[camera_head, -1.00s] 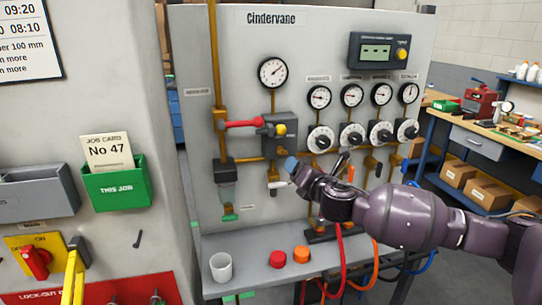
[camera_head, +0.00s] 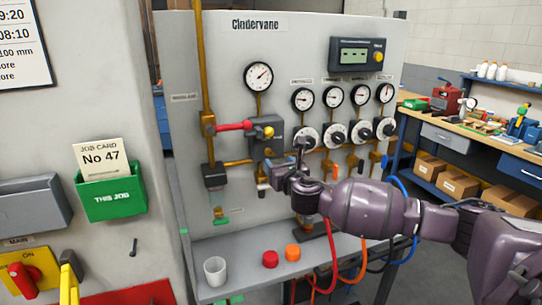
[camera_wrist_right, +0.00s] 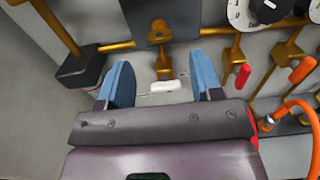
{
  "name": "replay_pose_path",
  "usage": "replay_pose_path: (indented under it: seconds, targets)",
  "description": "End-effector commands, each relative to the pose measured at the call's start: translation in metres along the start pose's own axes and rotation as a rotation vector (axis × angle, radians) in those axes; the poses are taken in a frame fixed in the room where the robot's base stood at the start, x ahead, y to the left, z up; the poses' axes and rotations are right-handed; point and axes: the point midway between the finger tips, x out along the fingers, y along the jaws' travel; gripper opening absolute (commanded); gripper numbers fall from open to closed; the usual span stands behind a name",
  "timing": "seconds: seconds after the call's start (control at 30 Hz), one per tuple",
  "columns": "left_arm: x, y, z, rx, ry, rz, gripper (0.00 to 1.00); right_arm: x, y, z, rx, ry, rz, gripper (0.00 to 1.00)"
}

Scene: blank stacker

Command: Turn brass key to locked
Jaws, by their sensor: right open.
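A brass, key-like piece (camera_wrist_right: 159,32) sits on the face of a dark grey box (camera_wrist_right: 185,12) at the top of the right wrist view. My right gripper (camera_head: 284,160) is just below and right of the box. In the right wrist view its two blue fingers (camera_wrist_right: 161,82) are wide apart and empty, below the brass piece and apart from it. I cannot tell which way the key is set. My left gripper is not in view.
Dials (camera_head: 334,136) and brass pipes are to the right. A red hose and an orange hose (camera_wrist_right: 290,108) hang close by. A cup (camera_head: 215,271) and red and orange caps stand on the shelf below.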

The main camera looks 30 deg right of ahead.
Motion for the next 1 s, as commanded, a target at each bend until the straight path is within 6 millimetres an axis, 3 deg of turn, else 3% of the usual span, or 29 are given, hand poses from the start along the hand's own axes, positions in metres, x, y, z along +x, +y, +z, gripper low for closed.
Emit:
replay_pose_path:
  seconds: [0.2, 0.4, 0.9, 1.0]
  targets:
    - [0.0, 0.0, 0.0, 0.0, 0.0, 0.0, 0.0, 0.034, 0.001, 0.001, 0.003, -0.001, 0.0, 0.6]
    - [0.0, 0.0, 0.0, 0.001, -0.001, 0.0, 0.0, 0.057, 0.0, 0.0, 0.002, 0.0, -0.001, 0.6]
    - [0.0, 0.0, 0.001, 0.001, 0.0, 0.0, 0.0, 0.068, 0.0, 0.0, 0.001, 0.0, 0.001, 0.6]
    - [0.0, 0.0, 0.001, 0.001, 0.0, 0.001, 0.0, 0.067, 0.0, 0.0, 0.001, 0.0, 0.001, 0.46]
